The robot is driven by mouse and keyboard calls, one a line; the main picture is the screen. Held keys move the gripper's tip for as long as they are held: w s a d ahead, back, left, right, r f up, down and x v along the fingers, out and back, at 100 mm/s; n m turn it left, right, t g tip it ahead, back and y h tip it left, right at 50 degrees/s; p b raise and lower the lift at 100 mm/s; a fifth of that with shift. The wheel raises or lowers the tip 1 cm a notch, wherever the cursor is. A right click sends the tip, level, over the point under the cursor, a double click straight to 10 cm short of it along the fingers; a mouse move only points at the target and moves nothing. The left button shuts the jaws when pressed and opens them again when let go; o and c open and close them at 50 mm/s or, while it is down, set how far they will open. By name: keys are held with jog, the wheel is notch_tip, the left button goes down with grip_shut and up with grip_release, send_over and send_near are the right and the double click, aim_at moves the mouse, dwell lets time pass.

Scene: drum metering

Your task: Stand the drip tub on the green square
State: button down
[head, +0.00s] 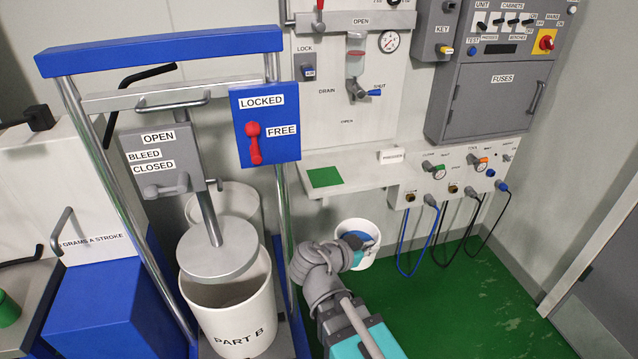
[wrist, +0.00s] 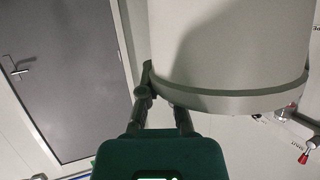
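The drip tub (head: 368,258) is a small white tub in front of the shelf, below and right of the green square (head: 324,177). Something blue shows inside its mouth. My gripper (head: 352,243) is at the tub's near left side and appears shut on its wall. In the wrist view the tub (wrist: 230,50) fills the upper middle, its rim band (wrist: 235,100) crossing the picture. My gripper's fingers (wrist: 163,95) meet the tub at its left edge; the contact is partly hidden. The green square lies bare on the pale shelf. The tub looks clear of the floor.
The shelf (head: 375,178) carries a small white labelled block (head: 391,156) right of the square. A drain valve with a blue handle (head: 374,92) is above. Hanging cables (head: 440,238) are to the right. A blue-topped frame with the PART B drum (head: 240,315) stands left.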

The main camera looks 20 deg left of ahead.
jog(key=shift+s, duration=0.25)
jog(key=shift+a, duration=0.15)
dwell(0.3)
